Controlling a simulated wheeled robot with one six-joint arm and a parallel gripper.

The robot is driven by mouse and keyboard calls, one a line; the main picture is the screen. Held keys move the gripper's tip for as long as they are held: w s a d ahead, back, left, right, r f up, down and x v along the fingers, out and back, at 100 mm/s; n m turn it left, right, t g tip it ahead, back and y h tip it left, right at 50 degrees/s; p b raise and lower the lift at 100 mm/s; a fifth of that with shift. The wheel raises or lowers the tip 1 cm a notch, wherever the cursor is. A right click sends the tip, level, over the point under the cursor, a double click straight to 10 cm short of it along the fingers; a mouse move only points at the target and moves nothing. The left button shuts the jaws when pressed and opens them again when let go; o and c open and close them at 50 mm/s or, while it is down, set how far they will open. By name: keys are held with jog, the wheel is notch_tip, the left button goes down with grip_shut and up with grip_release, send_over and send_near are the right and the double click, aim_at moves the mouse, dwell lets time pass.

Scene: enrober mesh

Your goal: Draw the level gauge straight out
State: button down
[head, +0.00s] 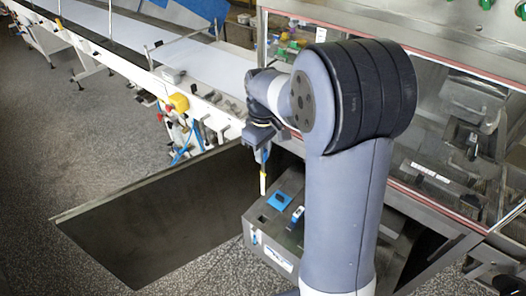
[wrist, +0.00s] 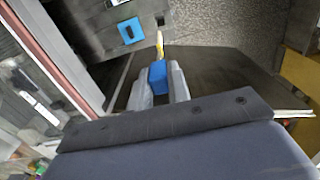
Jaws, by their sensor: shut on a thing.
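My gripper (head: 261,152) is shut on the blue grip of the level gauge (wrist: 158,77). The gauge's thin stem, yellow and whitish, points down from the gripper in the head view (head: 263,184). In the wrist view the stem reaches away from the fingers (wrist: 160,44). A blue square plate with a dark middle (wrist: 130,31) lies on top of the grey metal box (head: 259,222); it also shows in the head view (head: 279,201). The gauge appears beside this plate and apart from it in both views. The fingers hide part of the blue grip.
A small blue, white and dark item (head: 297,215) is on the box top, right of the plate. A glazed machine cabinet (head: 440,130) stands to the right. A long white conveyor (head: 130,40) runs at upper left. A dark flat panel (head: 160,215) and speckled floor lie left of the box.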

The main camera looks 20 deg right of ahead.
jog(key=shift+r, duration=3)
